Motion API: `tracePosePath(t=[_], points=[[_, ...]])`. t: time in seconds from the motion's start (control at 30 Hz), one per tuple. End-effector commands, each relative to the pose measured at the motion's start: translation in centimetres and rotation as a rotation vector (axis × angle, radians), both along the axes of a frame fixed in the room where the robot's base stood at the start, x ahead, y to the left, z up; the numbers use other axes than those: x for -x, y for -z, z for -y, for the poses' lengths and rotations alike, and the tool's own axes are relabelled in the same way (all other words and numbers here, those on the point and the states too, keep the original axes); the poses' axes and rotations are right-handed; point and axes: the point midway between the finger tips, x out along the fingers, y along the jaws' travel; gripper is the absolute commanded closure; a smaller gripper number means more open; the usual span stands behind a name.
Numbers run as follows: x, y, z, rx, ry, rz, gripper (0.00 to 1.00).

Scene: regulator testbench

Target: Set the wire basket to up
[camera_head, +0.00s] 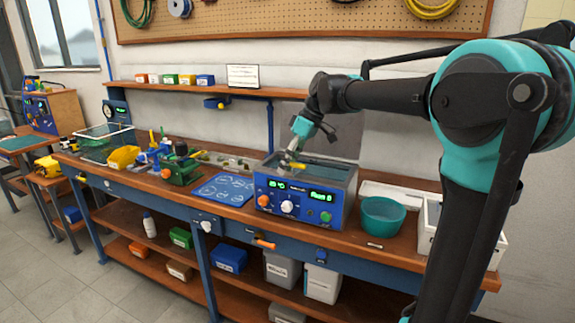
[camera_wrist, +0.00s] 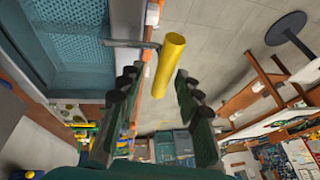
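The wire basket appears in the wrist view as teal mesh (camera_wrist: 95,50) inside a grey-walled tank at the upper left. A metal rod joins its side to a yellow cylindrical handle (camera_wrist: 170,65), which also shows in the head view (camera_head: 297,165) at the tank's front. My gripper (camera_wrist: 158,75) is open. The handle lies between its fingers, with visible gaps on both sides. In the head view my gripper (camera_head: 289,157) is above the front left of the blue-fronted bath (camera_head: 300,203). The basket's height in the tank is hard to tell.
The bath's front carries lit displays and orange, white and green knobs. A teal bowl (camera_head: 382,216) and a white bin (camera_head: 430,225) stand to its right. A blue mat (camera_head: 224,189) and a green vise (camera_head: 180,172) are to its left. A shelf (camera_head: 190,88) runs behind.

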Motion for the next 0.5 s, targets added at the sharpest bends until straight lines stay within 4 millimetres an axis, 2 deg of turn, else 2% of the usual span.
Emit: tracePosePath(t=[0.23,0.5], points=[[-0.01,0.03,-0.02,0.0,0.0,0.0,0.67],[-0.02,0.03,-0.01,0.0,0.0,0.0,1.0]])
